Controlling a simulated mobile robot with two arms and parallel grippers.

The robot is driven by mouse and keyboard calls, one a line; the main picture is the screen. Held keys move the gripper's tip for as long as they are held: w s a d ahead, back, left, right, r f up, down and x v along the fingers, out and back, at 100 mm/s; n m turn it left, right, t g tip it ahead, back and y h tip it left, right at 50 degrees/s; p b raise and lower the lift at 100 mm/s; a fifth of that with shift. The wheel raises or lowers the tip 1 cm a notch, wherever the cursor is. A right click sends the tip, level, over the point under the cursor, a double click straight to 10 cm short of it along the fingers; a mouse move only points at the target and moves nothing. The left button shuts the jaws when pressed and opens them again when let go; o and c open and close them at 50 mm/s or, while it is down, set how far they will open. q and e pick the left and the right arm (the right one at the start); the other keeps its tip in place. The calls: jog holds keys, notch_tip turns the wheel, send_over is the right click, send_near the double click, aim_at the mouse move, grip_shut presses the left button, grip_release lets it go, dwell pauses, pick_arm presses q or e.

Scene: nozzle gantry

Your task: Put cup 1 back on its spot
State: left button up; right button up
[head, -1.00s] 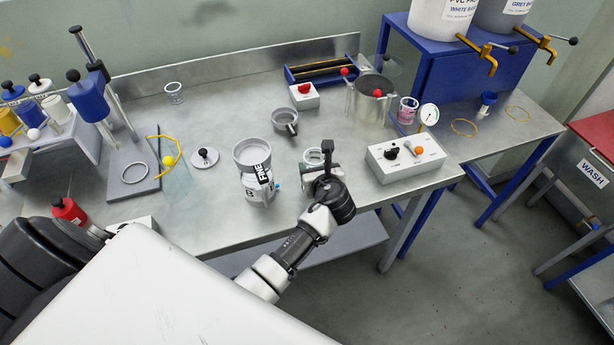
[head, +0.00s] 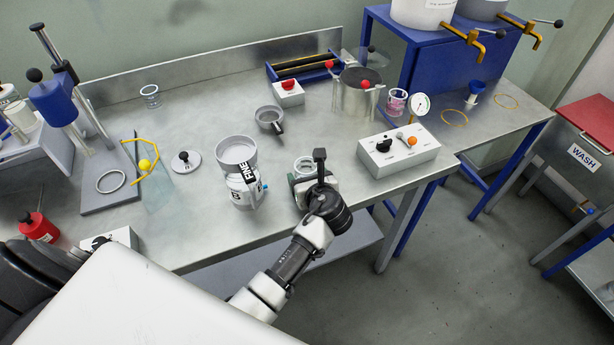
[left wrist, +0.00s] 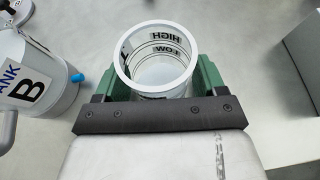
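My left gripper (head: 304,172) is near the table's front edge in the head view. In the left wrist view its green fingers (left wrist: 152,88) press on both sides of a clear cup (left wrist: 153,62) marked HIGH and LOW. The cup is upright and looks empty; its rim also shows in the head view (head: 304,163). I cannot read a number on it, nor tell whether its base touches the table. Another clear cup (head: 150,96) stands at the back left, and a cup with pink contents (head: 397,101) at the right. My right gripper is not in view.
A white tank marked B (head: 244,188) stands close left of the held cup; it also shows in the wrist view (left wrist: 38,75). A white control box (head: 398,153) is to the right. Yellow rings (head: 454,118) lie on the right table. The table's back middle (head: 210,110) is clear.

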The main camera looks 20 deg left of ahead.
pick_arm(q)
jog(key=shift+o, duration=0.7)
jog(key=shift+r, duration=0.2)
jog(key=p+v, duration=0.9)
jog(key=v, duration=0.3)
dwell(0.7)
